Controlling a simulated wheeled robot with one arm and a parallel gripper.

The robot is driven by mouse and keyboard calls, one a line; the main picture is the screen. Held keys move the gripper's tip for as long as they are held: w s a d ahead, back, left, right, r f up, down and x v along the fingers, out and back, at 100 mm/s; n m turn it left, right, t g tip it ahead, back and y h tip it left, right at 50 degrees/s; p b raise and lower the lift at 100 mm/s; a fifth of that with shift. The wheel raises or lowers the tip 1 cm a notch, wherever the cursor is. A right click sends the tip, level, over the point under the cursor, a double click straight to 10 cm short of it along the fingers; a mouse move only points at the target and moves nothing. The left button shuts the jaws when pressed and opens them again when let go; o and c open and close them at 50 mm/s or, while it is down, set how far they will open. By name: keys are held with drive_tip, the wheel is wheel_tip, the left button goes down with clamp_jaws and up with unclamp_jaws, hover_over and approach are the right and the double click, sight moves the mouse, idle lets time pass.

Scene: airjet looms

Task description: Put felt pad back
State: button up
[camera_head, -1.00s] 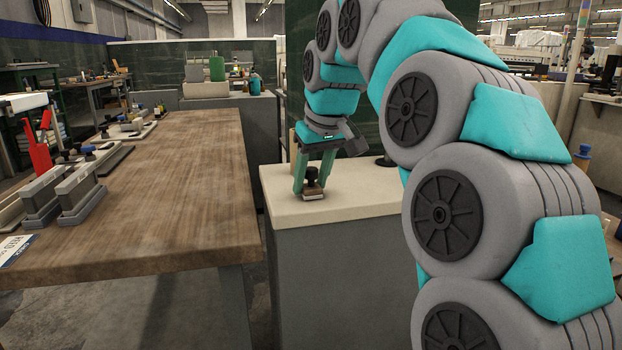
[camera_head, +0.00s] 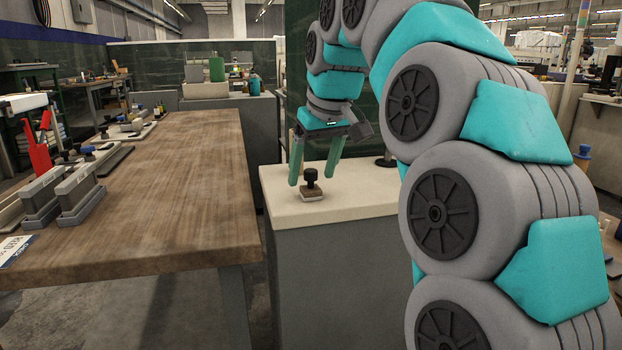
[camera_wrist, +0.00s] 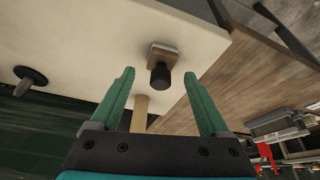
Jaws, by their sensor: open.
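The felt pad (camera_head: 312,194) is a small block with a light base and a dark knob on top. It stands upright on the cream top of a grey cabinet (camera_head: 350,207), near its front left edge. In the wrist view the felt pad (camera_wrist: 161,64) shows beyond and between the fingertips. My gripper (camera_head: 313,178) is open and empty, with its green fingers spread just above and behind the pad. In the wrist view my gripper (camera_wrist: 163,75) has a wide gap, and neither finger touches the pad.
A wooden workbench (camera_head: 170,170) stands to the left, with grey clamp-like blocks (camera_head: 80,192) on its left side. A dark round-based item (camera_head: 387,160) stands at the back of the cabinet top. The right part of the cabinet top is clear.

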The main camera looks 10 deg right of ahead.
drive_tip(key=p+v, duration=0.3)
drive_tip(key=v, duration=0.6)
drive_tip(key=shift+r+p, duration=0.25)
drive_tip(key=shift+p, duration=0.1)
drive_tip(key=shift+s, duration=0.1)
drive_tip(key=s+f+m+g, duration=0.1)
drive_tip(key=s+f+g, duration=0.2)
drive_tip(key=s+f, duration=1.2)
drive_tip(key=s+a+f+m+g+h, duration=0.1)
drive_tip(key=s+f+g, duration=0.2)
drive_tip(key=s+f, duration=1.3)
wheel_tip(320, 180, down, 5)
drive_tip(key=shift+r+m, duration=0.15)
drive_tip(key=shift+m, duration=0.25)
